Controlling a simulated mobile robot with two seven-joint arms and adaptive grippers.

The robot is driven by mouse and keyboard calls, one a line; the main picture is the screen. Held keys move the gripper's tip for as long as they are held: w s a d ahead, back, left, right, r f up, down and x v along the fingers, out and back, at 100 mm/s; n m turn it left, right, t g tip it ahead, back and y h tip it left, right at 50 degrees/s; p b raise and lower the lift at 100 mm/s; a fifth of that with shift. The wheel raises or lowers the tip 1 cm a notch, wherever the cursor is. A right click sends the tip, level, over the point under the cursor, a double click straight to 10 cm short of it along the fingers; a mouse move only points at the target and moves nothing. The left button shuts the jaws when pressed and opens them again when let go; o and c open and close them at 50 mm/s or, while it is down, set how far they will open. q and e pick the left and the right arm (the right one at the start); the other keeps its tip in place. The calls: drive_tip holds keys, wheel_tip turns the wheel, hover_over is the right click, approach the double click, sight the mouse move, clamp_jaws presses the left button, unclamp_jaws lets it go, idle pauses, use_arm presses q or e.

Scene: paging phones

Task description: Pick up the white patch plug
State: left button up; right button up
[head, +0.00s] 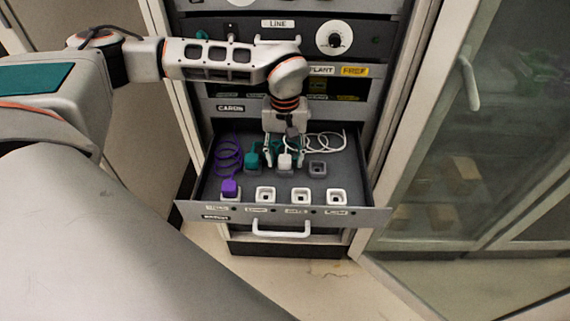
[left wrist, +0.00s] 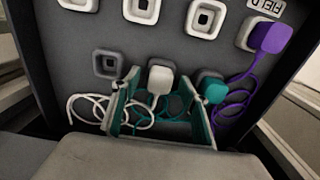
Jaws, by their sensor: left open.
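The white patch plug (head: 284,162) sits in the drawer's back row, its pale cord curling behind it. My left gripper (head: 285,158) points down over the drawer and is open, one finger on each side of the white plug. In the left wrist view the gripper (left wrist: 162,88) has its fingers spread around the plug and its cord, with no grip visible. Whether a finger touches the plug I cannot tell. My right gripper is not in view.
A teal plug (head: 252,160) is close beside the left finger. A purple plug (head: 229,187) sits in the front row beside several empty white sockets (head: 300,196). An empty grey socket (head: 317,169) is right of the white plug. The drawer (head: 205,205) is pulled out below the cabinet panels.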

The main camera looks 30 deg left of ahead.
use_arm(q)
drive_tip(key=shift+f, duration=0.1)
drive_tip(key=c, duration=1.2)
